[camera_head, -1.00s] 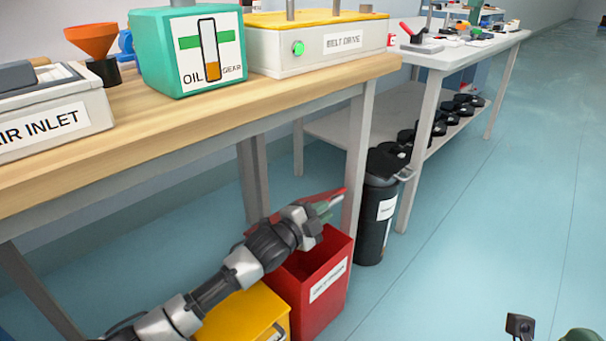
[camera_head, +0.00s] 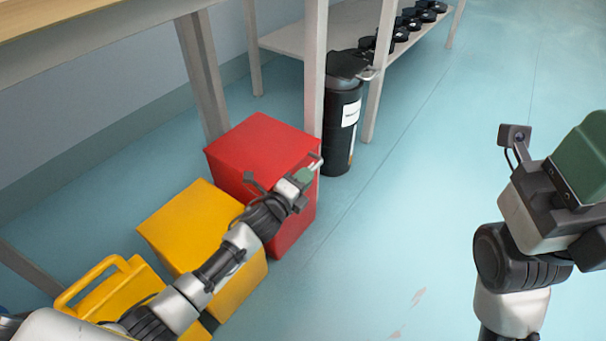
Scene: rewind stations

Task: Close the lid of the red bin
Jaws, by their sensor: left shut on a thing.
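The red bin (camera_head: 296,228) stands on the floor beside the table leg. Its red lid (camera_head: 262,143) lies flat over the top, and no opening shows. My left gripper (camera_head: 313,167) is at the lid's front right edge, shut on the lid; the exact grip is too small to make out.
A yellow bin (camera_head: 190,225) stands left of the red one, with a yellow handled container (camera_head: 110,295) further left. A black bin (camera_head: 340,125) stands behind, by the table leg (camera_head: 314,70). The blue floor (camera_head: 400,220) to the right is clear.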

